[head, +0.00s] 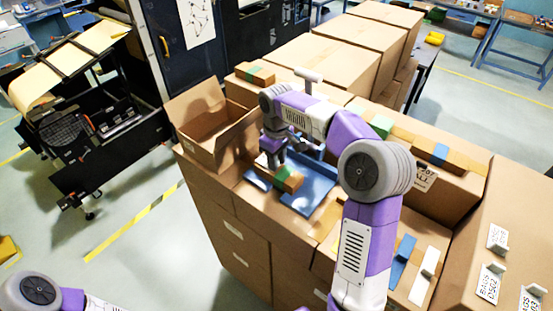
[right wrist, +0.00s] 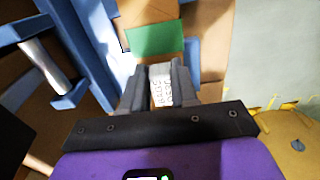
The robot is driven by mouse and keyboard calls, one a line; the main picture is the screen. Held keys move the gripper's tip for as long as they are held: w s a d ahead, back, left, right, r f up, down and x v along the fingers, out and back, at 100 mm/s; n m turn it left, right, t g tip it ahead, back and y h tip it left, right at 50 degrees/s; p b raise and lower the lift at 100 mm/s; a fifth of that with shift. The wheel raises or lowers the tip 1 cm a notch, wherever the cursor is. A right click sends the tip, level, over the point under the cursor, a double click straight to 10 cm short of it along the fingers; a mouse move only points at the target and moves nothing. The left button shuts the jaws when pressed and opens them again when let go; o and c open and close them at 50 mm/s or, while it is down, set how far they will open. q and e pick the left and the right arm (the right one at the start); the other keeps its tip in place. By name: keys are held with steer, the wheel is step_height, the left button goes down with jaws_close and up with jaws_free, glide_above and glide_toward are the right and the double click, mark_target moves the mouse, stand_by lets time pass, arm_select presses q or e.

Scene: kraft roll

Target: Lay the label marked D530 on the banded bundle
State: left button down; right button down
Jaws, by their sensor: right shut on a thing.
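My right gripper (head: 272,160) is shut on a small white label (right wrist: 160,88), whose dark print appears upside down in the right wrist view and is too blurred to read surely. The gripper is right by the banded bundle (head: 289,181), a brown block with a green band (right wrist: 156,40), lying in a blue fixture (head: 318,190). In the wrist view the label is in front of the band; I cannot tell whether it touches the bundle. My left arm shows at the bottom left, its gripper out of view.
Other white labels (head: 490,283) stand on a carton at the right. A blue strip (head: 402,260) and a white strip (head: 424,275) lie left of them. An open carton (head: 212,125) stands left of the fixture. More banded blocks (head: 440,154) lie on the cartons behind.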

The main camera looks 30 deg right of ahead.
steer(key=shift+f, duration=0.1)
steer(key=c, duration=0.9)
jaws_free()
steer(key=shift+o, duration=0.2)
step_height(320, 180, up, 12)
steer(key=p, duration=0.1)
steer(key=shift+r, duration=0.2)
